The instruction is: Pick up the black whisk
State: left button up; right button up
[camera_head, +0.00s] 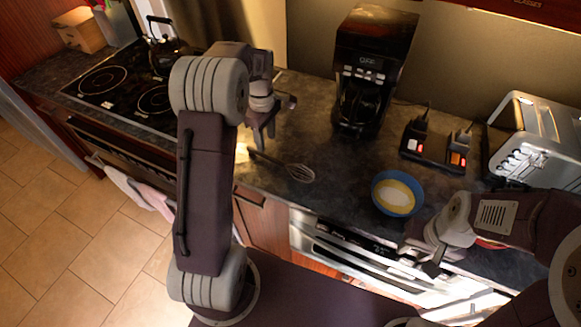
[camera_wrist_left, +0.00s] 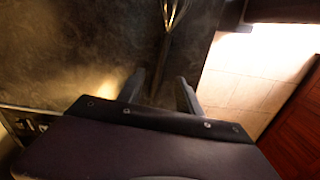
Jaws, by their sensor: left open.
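The whisk (camera_head: 300,173) lies on the dark countertop left of the blue bowl, its wire end pointing right and its dark handle reaching left under my left gripper. My left gripper (camera_head: 264,136) is open above the handle end, its fingers pointing down. In the left wrist view, the whisk (camera_wrist_left: 168,45) runs down from the top edge, and its handle passes toward the gap between the open fingers (camera_wrist_left: 160,88). I cannot tell the exact height above the handle. My right gripper (camera_head: 425,260) is low at the counter's front edge, away from the whisk; its jaw opening is unclear.
A blue bowl (camera_head: 397,193) with yellowish contents stands right of the whisk. Behind are a coffee maker (camera_head: 372,70), a black device with small lit parts (camera_head: 437,143) and a toaster (camera_head: 535,140). A stove (camera_head: 125,88) with a kettle is at left. Counter around the whisk is clear.

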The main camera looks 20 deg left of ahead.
aim_at(266, 155)
pick_arm(q)
jog(key=f, duration=0.1)
jog(key=a+f, duration=0.1)
jog(key=f, duration=0.1)
jog(key=shift+a+f, duration=0.15)
jog(key=shift+f, duration=0.15)
jog(key=f, duration=0.3)
jog(key=f+p, duration=0.1)
jog(key=shift+d+f, duration=0.35)
jog(key=shift+f, duration=0.05)
jog(key=shift+w+a+f, duration=0.1)
jog(key=shift+a+f, duration=0.05)
jog(key=shift+f, duration=0.05)
jog(key=shift+r, duration=0.1)
grip_shut()
